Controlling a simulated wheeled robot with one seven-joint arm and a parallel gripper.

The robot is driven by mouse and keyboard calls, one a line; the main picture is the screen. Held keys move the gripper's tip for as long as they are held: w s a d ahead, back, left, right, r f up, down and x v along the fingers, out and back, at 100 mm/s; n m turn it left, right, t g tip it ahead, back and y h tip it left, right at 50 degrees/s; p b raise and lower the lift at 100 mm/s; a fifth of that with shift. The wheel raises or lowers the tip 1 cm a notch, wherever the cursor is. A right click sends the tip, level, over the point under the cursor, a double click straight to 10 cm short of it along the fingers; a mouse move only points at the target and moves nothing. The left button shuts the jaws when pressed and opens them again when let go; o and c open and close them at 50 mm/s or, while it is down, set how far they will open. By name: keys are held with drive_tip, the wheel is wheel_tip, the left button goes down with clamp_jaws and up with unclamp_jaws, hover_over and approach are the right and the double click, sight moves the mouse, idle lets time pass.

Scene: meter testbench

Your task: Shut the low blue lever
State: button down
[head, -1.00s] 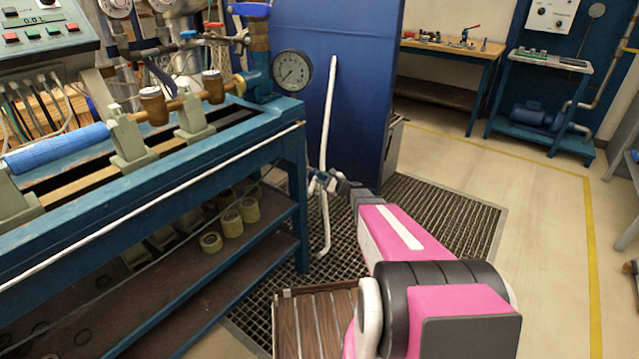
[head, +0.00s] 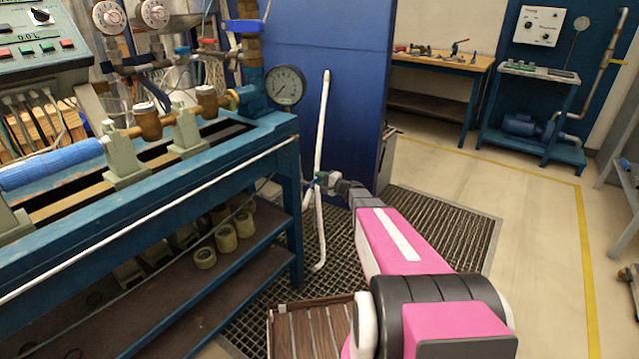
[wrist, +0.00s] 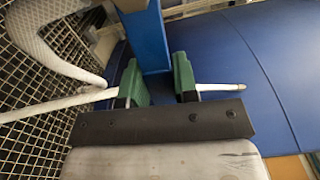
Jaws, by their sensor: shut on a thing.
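The low blue lever (wrist: 143,35) shows in the wrist view as a flat blue bar. It comes down from the top edge, across the line of the white pipe, and its lower end is between my green fingertips. My gripper (wrist: 162,82) is shut on it. In the head view my gripper (head: 320,181) is at the upright white pipe (head: 321,125), right of the bench leg. There the lever is too small and covered to make out clearly. The pipe (wrist: 50,105) also shows in the wrist view, on both sides of the fingers.
The blue bench (head: 288,210) with a pressure gauge (head: 286,85) stands close on the left. A tall blue panel (head: 350,100) is behind the pipe. A floor grating (head: 440,220) lies below. A slatted wooden piece (head: 308,325) is at the bottom. Open floor lies to the right.

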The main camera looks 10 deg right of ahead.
drive_tip(key=shift+s+r+n, duration=0.1)
drive_tip(key=shift+r+n, duration=0.2)
drive_tip(key=shift+n, duration=0.1)
idle(0.3)
drive_tip(key=c, duration=0.9)
unclamp_jaws()
drive_tip(key=shift+d, duration=0.1)
drive_tip(key=v, duration=1)
drive_tip(key=shift+s+d+r, duration=0.1)
drive_tip(key=shift+s+d, duration=0.15)
drive_tip(key=shift+s, duration=0.05)
drive_tip(key=shift+a, duration=0.1)
